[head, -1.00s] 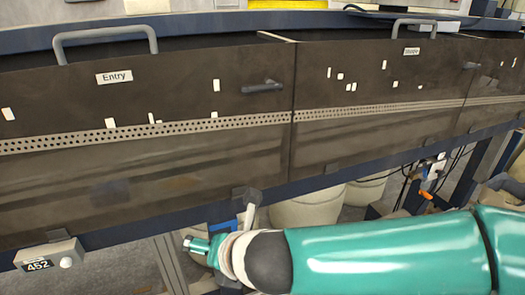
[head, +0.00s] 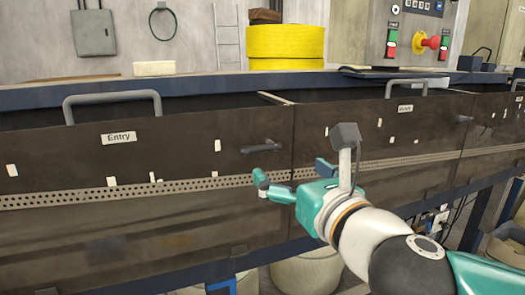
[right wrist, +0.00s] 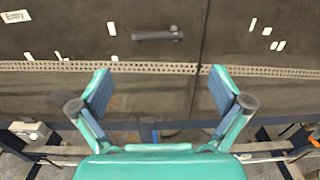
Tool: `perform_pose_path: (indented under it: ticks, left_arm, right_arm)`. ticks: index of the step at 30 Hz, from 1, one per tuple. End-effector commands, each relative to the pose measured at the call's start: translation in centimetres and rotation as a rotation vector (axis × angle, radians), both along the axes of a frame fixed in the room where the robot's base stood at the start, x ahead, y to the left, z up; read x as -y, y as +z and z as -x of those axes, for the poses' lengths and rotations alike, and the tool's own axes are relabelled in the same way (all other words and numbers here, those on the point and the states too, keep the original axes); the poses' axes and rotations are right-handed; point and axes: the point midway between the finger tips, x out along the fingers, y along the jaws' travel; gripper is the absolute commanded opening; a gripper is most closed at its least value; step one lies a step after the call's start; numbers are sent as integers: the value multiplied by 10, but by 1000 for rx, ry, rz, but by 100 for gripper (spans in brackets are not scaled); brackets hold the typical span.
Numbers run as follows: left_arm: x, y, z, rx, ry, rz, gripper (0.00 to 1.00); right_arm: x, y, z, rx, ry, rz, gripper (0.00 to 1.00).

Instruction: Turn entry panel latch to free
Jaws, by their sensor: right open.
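The entry panel (head: 60,165) is a dark brown panel with an "Entry" label and a grey handle on its top edge. Its latch (head: 262,147) is a dark grey lever near the panel's upper right, lying almost level. The latch also shows in the right wrist view (right wrist: 157,36), above and beyond the fingers. My right gripper (head: 291,170) is open and empty, just below and in front of the latch, apart from it. In the right wrist view the two fingers (right wrist: 160,88) are spread wide with only the panel behind them. My left gripper is not in view.
A second similar panel (head: 385,140) adjoins on the right across a narrow seam. A perforated strip (head: 100,195) runs across the panels. Yellow rolls (head: 285,45) and a red button (head: 420,42) are behind. The space before the entry panel's left part is clear.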

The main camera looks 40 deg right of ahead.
Motion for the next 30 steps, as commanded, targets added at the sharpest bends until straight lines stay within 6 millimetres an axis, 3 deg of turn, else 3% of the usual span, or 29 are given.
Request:
perform_pose_path:
  ticks: [9, 15, 21, 30]
  left_arm:
    - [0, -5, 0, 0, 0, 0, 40]
    - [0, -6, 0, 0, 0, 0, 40]
    - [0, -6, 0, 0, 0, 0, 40]
    - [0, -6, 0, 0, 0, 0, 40]
  right_arm:
    - [17, -3, -68, -7, -3, 2, 100]
    - [24, -1, -99, -4, 0, 0, 100]
    - [28, -1, -112, -1, 0, -1, 100]
    - [28, 0, -114, -1, 0, -1, 100]
